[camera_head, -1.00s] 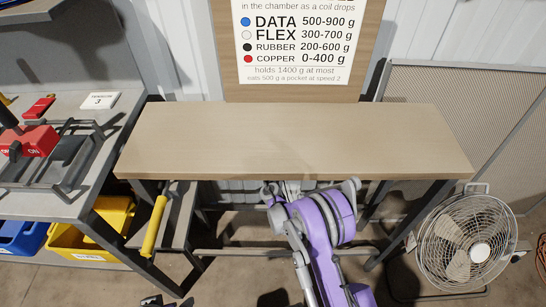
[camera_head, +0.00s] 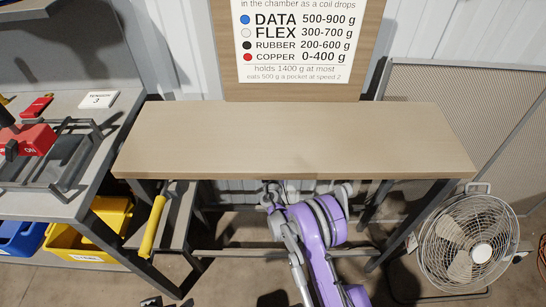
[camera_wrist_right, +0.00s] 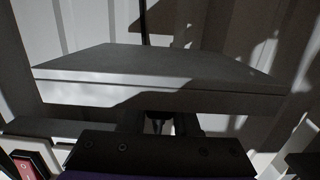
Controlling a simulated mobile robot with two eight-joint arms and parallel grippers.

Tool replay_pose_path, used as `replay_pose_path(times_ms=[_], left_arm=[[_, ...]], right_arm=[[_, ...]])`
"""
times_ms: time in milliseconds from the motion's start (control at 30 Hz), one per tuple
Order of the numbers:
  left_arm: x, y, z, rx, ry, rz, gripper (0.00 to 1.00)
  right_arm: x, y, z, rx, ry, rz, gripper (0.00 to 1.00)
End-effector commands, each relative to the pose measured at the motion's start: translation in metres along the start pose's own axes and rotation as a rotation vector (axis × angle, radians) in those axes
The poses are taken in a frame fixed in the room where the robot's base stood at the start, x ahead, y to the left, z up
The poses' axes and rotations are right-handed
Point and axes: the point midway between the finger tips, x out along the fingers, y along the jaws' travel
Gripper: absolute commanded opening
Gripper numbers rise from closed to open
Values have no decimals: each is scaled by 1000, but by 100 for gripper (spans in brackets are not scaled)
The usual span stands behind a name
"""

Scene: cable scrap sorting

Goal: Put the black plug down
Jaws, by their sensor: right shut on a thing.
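A purple arm of mine shows in the head view in front of the wooden bench (camera_head: 290,140), below its front edge; its gripper is hidden there. In the right wrist view my right gripper (camera_wrist_right: 158,125) is shut on a small dark thing, seen only as a dim shape between the fingers. It fits the black plug, but its outline is too dark to be sure. The fingers point toward the front edge of a grey-looking slab (camera_wrist_right: 160,75), and I cannot tell the gap between them. My left gripper is not in view.
The bench top is bare. A sign board (camera_head: 298,45) stands behind it. A fan (camera_head: 465,245) stands on the floor at right. At left are a grey worktable (camera_head: 100,110) with a red switch box (camera_head: 30,140), and a yellow bin (camera_head: 75,242) below.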

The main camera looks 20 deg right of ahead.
Motion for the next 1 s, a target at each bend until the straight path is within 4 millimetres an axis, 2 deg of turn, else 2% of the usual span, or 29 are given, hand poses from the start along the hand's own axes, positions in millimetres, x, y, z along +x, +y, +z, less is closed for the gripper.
replay_pose_path(times_ms=[33, 67, 200, 500, 667, 1000], left_arm=[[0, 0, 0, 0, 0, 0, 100], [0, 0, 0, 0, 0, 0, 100], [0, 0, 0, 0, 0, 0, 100], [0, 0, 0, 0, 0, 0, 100], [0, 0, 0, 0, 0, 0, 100], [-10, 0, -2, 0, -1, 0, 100]], right_arm=[[0, 0, 0, 0, 0, 0, 0], [0, 0, 0, 0, 0, 0, 33], [0, 0, 0, 0, 0, 0, 58], [0, 0, -1, 0, 0, 0, 59], [-2, 0, -15, 0, 0, 0, 59], [-78, -1, -14, 1, 0, -2, 59]])
